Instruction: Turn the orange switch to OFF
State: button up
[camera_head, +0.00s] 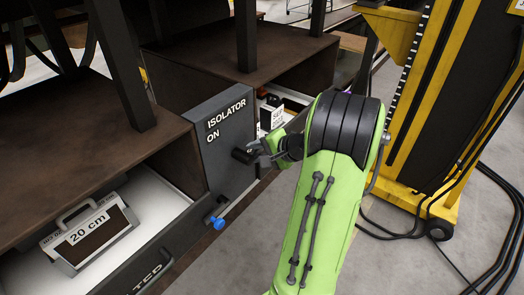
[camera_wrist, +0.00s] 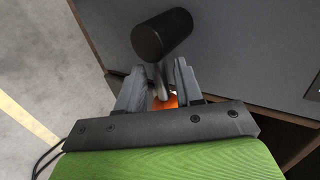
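The dark grey isolator panel (camera_head: 222,150) stands between two brown cabinets and reads "ISOLATOR" and "ON". A black cylindrical knob (camera_head: 243,156) sticks out of its lower part. The knob is large in the wrist view (camera_wrist: 162,35), just beyond my fingertips. A patch of the orange switch (camera_wrist: 165,102) shows between my fingers, and the rest is hidden by them. In the head view my arm hides the orange part. My gripper (camera_head: 262,146) is at the panel beside the knob, its fingers (camera_wrist: 168,70) apart. I cannot tell whether they touch the switch.
A white drawer (camera_head: 155,205) on the left holds a grey case (camera_head: 90,235) marked "20 cm". A blue knob (camera_head: 217,222) sits below the panel. A yellow machine (camera_head: 440,110) with black cables stands at the right. Grey floor lies between.

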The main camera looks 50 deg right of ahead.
jog(key=v, duration=1.5)
jog(key=shift+s+r, duration=0.2)
jog(key=shift+s, duration=0.15)
jog(key=w+a+f+n+g+b, duration=0.1)
jog(key=w+a+n, duration=0.2)
jog(key=a, duration=0.3)
jog(key=w+a+f+n+g+y+b, duration=0.1)
jog(key=w+a+n+g, duration=0.1)
jog(key=a, duration=0.4)
jog(key=w+a+f+n+g+b, duration=0.1)
jog(key=w+a+n+b, duration=0.15)
jog(key=a, duration=0.35)
jog(key=s+a+f+n+g+h+b, duration=0.1)
jog(key=s+a+f+n+h+b, duration=0.1)
jog(key=s+a+f+n, duration=0.3)
jog(key=s+a+n, duration=0.4)
jog(key=s+a, duration=0.2)
jog(key=shift+s+f+g, duration=0.2)
jog(key=shift+g, duration=0.1)
